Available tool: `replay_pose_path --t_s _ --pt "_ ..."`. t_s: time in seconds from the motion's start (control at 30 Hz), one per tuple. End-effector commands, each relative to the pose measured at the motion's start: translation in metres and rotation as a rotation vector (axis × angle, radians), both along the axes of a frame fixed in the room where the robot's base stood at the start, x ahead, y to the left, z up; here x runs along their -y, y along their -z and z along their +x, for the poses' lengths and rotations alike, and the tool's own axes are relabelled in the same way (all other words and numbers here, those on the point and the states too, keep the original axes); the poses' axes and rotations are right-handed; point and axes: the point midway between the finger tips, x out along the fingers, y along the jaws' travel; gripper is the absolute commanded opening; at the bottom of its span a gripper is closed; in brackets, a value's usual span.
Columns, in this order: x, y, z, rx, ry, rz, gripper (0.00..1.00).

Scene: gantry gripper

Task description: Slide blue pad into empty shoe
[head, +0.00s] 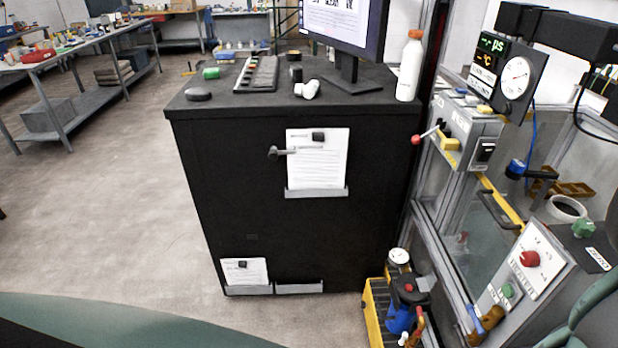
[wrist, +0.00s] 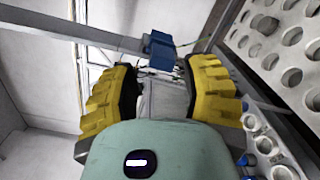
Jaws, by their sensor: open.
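My gripper (wrist: 162,82) shows in the wrist view, its two thick yellow fingers apart with nothing visibly held between them. A blue block (wrist: 158,50) sits beyond the fingers at the end of a pale grey beam; I cannot tell whether it is the blue pad. No empty shoe can be made out in either view. The gripper does not show in the head view.
A perforated metal plate (wrist: 270,50) is at the right of the wrist view. In the head view, a black cabinet (head: 225,190) stands centrally, with a glazed machine and control box (head: 525,275) to its right. A yellow crate (head: 376,312) is on the floor. Left floor is clear.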

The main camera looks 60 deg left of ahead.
Motion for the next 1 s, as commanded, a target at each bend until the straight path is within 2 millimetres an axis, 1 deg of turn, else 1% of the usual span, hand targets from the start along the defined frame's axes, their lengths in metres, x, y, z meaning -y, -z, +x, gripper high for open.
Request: replay_pose_path --t_s 0.1,0.3,0.4,0.5,0.7,1.0 --pt "-0.011 0.001 -0.018 -0.003 0.003 0.001 0.46" --pt "-0.030 0.001 -0.046 -0.002 0.006 0.002 0.46" --pt "-0.040 0.000 -0.058 -0.001 0.004 0.004 0.46" --pt "-0.045 0.000 -0.069 -0.001 0.005 0.002 0.46" --pt "-0.053 -0.001 -0.078 0.000 0.003 0.001 0.46" --pt "-0.054 -0.001 -0.079 0.001 0.002 0.001 0.46"
